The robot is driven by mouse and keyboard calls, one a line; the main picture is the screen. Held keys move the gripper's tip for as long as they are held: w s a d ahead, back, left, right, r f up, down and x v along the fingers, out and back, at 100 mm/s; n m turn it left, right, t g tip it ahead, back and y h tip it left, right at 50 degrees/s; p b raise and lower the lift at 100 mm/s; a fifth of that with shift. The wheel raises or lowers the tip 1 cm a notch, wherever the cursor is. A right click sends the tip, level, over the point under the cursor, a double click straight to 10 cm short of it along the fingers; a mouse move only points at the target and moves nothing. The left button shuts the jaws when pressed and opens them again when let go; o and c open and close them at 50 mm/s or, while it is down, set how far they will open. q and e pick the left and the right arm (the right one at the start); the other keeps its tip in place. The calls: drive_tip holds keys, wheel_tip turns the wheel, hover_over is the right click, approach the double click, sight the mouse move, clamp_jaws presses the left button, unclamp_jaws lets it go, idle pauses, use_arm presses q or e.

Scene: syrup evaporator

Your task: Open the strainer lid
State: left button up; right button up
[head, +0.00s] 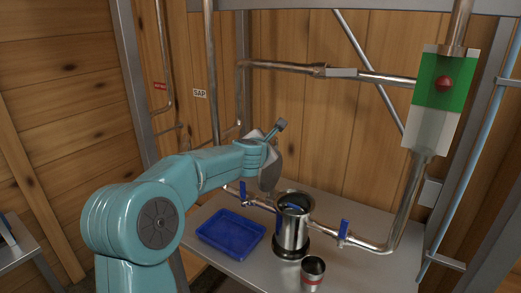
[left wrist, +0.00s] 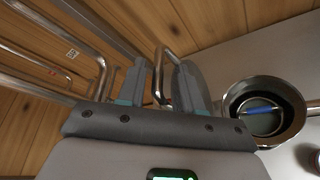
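The strainer (head: 292,232) is a shiny steel pot standing upright in the pipe line on the metal table. Its round top shows a dark rim with a blue bar across a steel disc inside, clearer in the left wrist view (left wrist: 290,84); I cannot tell whether this disc is the lid. My left gripper (head: 268,182) is above and behind the strainer's left side, apart from it. In the left wrist view its two fingers (left wrist: 160,72) are spread and empty, with the strainer to their right. My right gripper is not in view.
A blue tray (head: 231,233) lies left of the strainer. A steel cup with a red band (head: 313,273) stands in front. Blue-handled valves (head: 343,231) sit on the pipes at both sides. A green and white panel with a red ball (head: 437,95) hangs on the right.

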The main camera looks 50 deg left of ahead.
use_arm(q)
drive_tip(key=v, duration=1.4)
drive_tip(key=shift+s+d+r, duration=0.15)
drive_tip(key=shift+s+r, duration=0.05)
drive_tip(key=shift+s, duration=0.15)
drive_tip(key=shift+s, duration=0.1)
